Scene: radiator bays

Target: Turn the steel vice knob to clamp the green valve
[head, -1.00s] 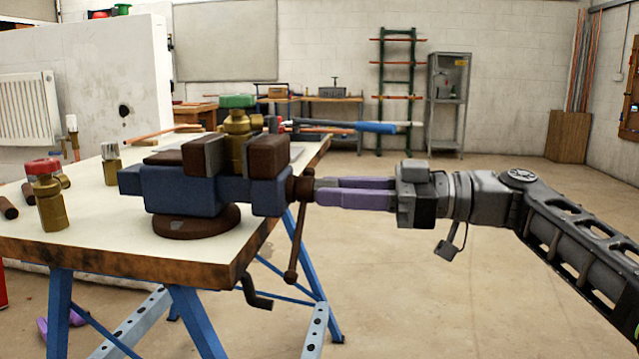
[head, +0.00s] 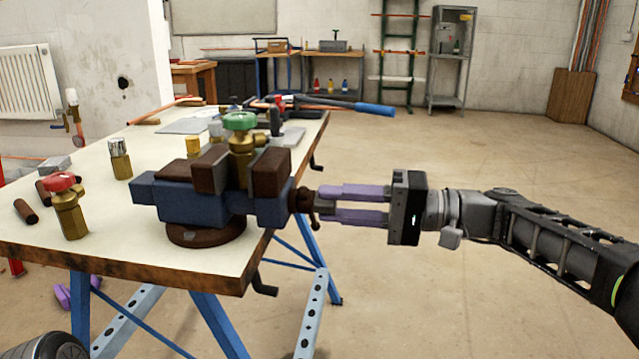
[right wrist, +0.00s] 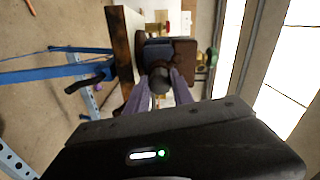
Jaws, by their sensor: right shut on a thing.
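The blue vice (head: 170,203) with brown jaws stands at the right end of the workbench. The brass valve with a green handwheel (head: 240,121) is upright between the jaws; whether both jaws touch it cannot be told. My right gripper (head: 318,204) comes in level from the right, its purple fingers shut on the vice knob (head: 301,200) at the screw's end. In the right wrist view the dark round knob (right wrist: 160,80) sits between the fingertips. A short handle bar (head: 314,222) points down below the knob.
The white-topped workbench (head: 100,215) holds a red-handled brass valve (head: 66,205), another brass fitting (head: 120,158) and dark rods at left. Blue trestle legs stand below; the floor at right is clear.

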